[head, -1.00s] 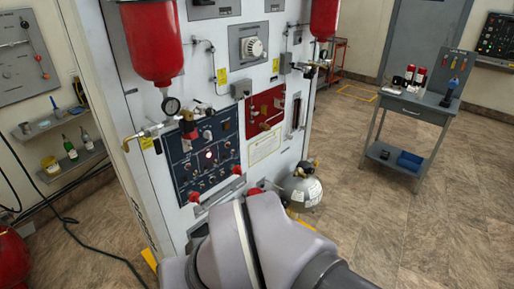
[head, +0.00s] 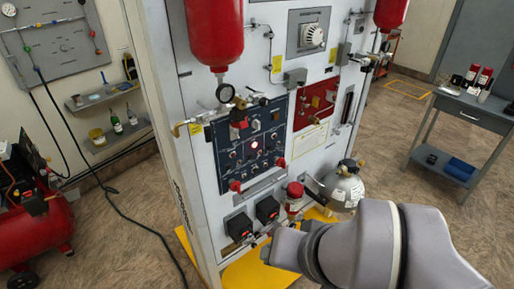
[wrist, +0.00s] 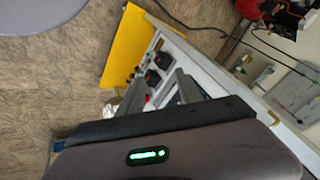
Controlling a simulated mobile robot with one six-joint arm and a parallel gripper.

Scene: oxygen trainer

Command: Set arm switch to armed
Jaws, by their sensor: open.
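A dark blue control panel (head: 222,161) with several small switches and knobs is on the front of the white cabinet. A round white-pink light (head: 253,146) glows near its middle. I cannot tell which small control is the arm switch, or its position. My gripper (wrist: 159,86) is open in the wrist view, its two grey fingers apart with nothing visibly held. It points toward the cabinet's lower part, where dark box-like units show. In the head view my arm is low and right of the blue panel; the gripper's fingers are not clear there.
Two black boxes (head: 267,209) and a red-topped fitting (head: 294,191) project below the panel. A grey metal cylinder (head: 344,188) stands right of them. A red pressure vessel (head: 213,32) and gauge hang above. A red compressor (head: 38,226) and hose lie left.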

